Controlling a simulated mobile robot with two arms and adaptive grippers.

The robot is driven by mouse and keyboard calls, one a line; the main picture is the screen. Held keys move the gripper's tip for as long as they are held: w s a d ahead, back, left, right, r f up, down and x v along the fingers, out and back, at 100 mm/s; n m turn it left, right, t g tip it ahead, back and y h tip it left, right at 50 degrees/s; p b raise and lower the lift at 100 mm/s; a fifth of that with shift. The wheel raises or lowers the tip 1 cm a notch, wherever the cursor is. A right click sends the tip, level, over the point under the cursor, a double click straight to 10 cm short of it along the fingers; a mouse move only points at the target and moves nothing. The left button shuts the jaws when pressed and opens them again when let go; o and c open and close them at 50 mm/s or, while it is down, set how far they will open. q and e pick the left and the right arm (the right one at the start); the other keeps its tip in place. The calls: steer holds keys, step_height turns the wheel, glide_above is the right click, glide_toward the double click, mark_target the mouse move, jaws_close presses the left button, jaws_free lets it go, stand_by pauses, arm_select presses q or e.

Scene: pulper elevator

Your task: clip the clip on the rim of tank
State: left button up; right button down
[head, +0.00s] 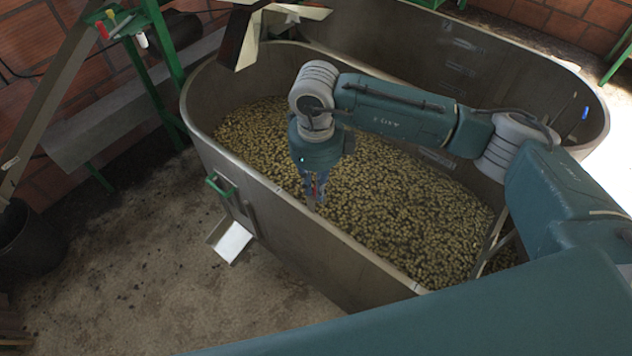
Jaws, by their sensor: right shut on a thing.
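The tank (318,262) is a long metal tub with rounded ends, holding a bed of small yellow-green fruit (400,205). Its rim runs around the top, and the near side slants from upper left to lower right. My right gripper (315,192) points down just inside this near rim, over the fruit. It is shut on the clip, which is too small and dark to make out clearly; only small reddish and bluish patches show at the fingers. I cannot tell whether the clip touches the rim. My left gripper is not in view.
A green lever (219,185) and a pale metal chute (230,241) are on the tank's outer near side. A green frame (165,55) stands at upper left, and a dark bucket (28,240) at far left. A small blue thing (585,113) is at the tank's right end.

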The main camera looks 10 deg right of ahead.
steer(key=shift+f+b, duration=1.9)
steer(key=shift+f, duration=2.3)
steer(key=shift+f+b, duration=1.05)
steer(key=shift+f, duration=0.1)
steer(key=c, duration=1.6)
jaws_free()
steer(key=shift+c, duration=0.2)
step_height(320, 180, up, 12)
steer(key=shift+r, duration=0.1)
